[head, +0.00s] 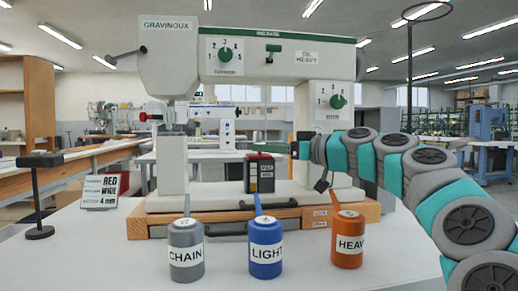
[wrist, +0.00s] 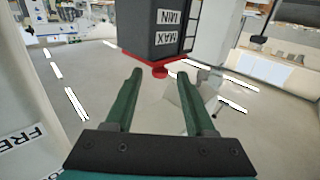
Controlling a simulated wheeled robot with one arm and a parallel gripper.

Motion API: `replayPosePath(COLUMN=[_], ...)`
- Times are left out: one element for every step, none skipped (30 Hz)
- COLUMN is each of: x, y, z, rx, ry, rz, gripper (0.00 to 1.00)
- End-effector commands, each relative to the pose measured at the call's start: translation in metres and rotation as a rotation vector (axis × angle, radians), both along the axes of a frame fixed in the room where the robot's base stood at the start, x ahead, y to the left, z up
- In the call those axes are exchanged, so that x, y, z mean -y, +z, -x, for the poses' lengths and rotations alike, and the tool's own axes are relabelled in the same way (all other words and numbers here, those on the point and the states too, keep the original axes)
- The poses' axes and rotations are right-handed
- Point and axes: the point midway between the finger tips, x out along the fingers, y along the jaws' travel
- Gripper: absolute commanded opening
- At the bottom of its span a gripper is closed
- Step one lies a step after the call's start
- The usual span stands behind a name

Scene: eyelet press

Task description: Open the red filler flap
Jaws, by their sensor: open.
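The red filler flap (wrist: 135,56) lies along one end of a dark box with MIN and MAX labels (wrist: 166,30); a small round red tab (wrist: 160,71) sticks out from it. In the head view the same dark box (head: 252,176) stands upright on the machine bed, the red flap (head: 259,154) flat on its top and looking closed. My gripper (wrist: 159,75) is open and empty. In the wrist view the tab shows between its fingertips; I cannot tell how far ahead. In the head view my gripper (head: 295,150) is right of the box top.
A grey CHAIN bottle (head: 186,251), a blue LIGHT bottle (head: 265,248) and an orange HEAVY bottle (head: 347,241) stand in front of the machine's wooden base (head: 147,219). The machine's upper arm (head: 265,67) spans above the box. A RED WHITE sign (head: 101,190) and black stand (head: 39,200) are left.

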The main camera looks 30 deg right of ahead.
Motion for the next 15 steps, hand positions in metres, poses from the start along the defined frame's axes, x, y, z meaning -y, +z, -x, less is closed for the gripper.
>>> replayPosePath(x=[-0.004,-0.006,-0.008,-0.009,-0.01,-0.011,-0.012,-0.012,-0.013,-0.013,-0.013,-0.014,-0.014,-0.013,-0.013], y=[-0.001,-0.001,-0.001,-0.002,-0.002,-0.002,-0.002,-0.002,-0.001,-0.001,-0.001,-0.001,-0.001,-0.001,-0.001], z=[-0.007,-0.01,-0.014,-0.017,-0.019,-0.021,-0.023,-0.024,-0.025,-0.025,-0.025,-0.025,-0.025,-0.025,-0.025], rx=[-0.003,-0.003,-0.004,-0.004,-0.004,-0.004,-0.004,-0.004,-0.003,-0.003,-0.003,-0.003,-0.001,-0.001,-0.001], ry=[0.002,0.002,0.002,0.002,0.002,0.001,0.001,0.001,0.001,0.001,0.001,0.001,0.001,0.001,0.001], rz=[0.001,0.001,0.0,-0.001,-0.001,0.0,0.0,0.0,-0.001,-0.001,-0.001,-0.001,0.0,0.0,0.0], gripper=[0.55,0.55,0.55,0.55,0.55,0.55,0.55,0.55,0.55,0.55,0.55,0.55,0.55,0.55,0.55])
